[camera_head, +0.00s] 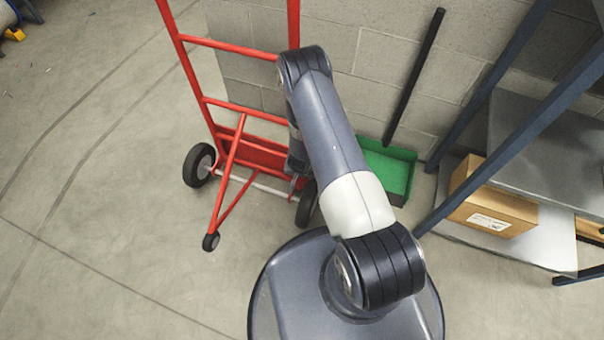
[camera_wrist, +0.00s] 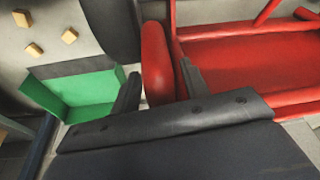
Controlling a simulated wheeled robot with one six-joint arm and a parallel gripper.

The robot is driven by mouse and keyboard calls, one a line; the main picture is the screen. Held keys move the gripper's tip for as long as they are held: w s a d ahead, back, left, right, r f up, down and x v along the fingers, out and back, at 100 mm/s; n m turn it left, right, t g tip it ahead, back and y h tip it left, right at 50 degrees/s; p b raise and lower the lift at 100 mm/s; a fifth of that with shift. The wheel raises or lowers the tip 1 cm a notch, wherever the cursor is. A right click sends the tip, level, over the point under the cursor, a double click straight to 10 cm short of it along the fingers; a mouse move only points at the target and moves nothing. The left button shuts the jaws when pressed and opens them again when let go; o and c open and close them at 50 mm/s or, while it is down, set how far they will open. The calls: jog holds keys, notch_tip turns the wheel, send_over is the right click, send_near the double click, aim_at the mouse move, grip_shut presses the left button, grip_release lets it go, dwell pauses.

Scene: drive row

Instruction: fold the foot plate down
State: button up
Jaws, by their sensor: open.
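The red hand truck (camera_head: 247,48) stands upright near the block wall. Its red foot plate (camera_head: 262,155) seems to be folded up against the lower frame, partly hidden behind my arm. In the wrist view a broad red panel (camera_wrist: 245,62), likely the plate, fills the upper right. My gripper (camera_wrist: 159,74) is open, its two dark fingers spread. A rounded red upright part (camera_wrist: 157,55) of the truck shows between the fingertips. I cannot tell whether either finger touches it. In the head view my gripper is mostly hidden behind the arm.
A green tray (camera_head: 388,170) lies right of the truck, with a black pole (camera_head: 415,75) leaning above it. A shelf rack with a cardboard box (camera_head: 492,205) stands at the right. Wheels (camera_head: 198,165) and a rear caster (camera_head: 211,242) flank the truck.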

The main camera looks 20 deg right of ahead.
jog(key=p+v, duration=0.2)
jog(key=v, duration=0.7)
jog(key=shift+s+r, duration=0.1)
jog(key=shift+r, duration=0.25)
jog(key=b+x, duration=0.2)
jog(key=x, duration=0.9)
jog(key=shift+f+b, duration=0.1)
jog(key=shift+b, duration=0.25)
jog(key=shift+s+a+f+b, duration=0.1)
jog(key=shift+f+b, duration=0.05)
jog(key=shift+b, duration=0.15)
jog(key=shift+s+a+t, duration=0.15)
jog(key=shift+s+t, duration=0.15)
jog(key=shift+w+r, duration=0.1)
jog(key=shift+r, duration=0.2)
